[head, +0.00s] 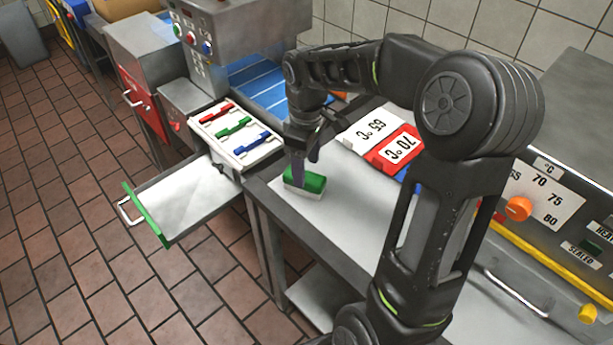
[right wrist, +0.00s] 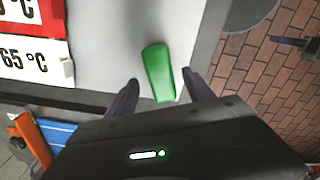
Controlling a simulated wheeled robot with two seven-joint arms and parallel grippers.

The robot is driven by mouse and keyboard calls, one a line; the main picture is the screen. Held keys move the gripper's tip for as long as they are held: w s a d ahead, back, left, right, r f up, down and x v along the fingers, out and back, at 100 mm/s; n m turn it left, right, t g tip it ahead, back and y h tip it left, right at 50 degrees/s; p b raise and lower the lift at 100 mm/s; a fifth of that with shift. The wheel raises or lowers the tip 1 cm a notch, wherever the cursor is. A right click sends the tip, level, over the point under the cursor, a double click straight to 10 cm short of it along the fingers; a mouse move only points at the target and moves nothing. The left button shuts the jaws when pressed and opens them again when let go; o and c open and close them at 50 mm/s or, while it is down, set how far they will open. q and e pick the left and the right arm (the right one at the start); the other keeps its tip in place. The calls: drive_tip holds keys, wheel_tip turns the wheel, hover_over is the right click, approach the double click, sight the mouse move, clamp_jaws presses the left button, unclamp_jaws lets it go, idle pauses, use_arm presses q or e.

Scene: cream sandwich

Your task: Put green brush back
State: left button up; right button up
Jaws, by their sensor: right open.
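The green brush (head: 312,183), a green block on a white base, rests on the pale worktop near its left edge in the head view. My right gripper (head: 301,170) points down at it, with one finger overlapping it in that view. In the right wrist view the green brush (right wrist: 158,70) lies between and just beyond the two spread fingertips of my right gripper (right wrist: 160,80). The gripper is open, and I see no clear contact with the brush. The underside of the brush is hidden in the wrist view.
A white rack (head: 240,151) holds red, green and blue handled pieces. Below it an open drawer (head: 185,203) with a green front juts out. Temperature signs (head: 366,131) lie right of the brush. A control panel (head: 541,195) is at the right.

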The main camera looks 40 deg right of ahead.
wheel_tip(320, 180, up, 7)
drive_tip(key=shift+f, duration=0.2)
drive_tip(key=shift+f, duration=0.1)
idle(0.7)
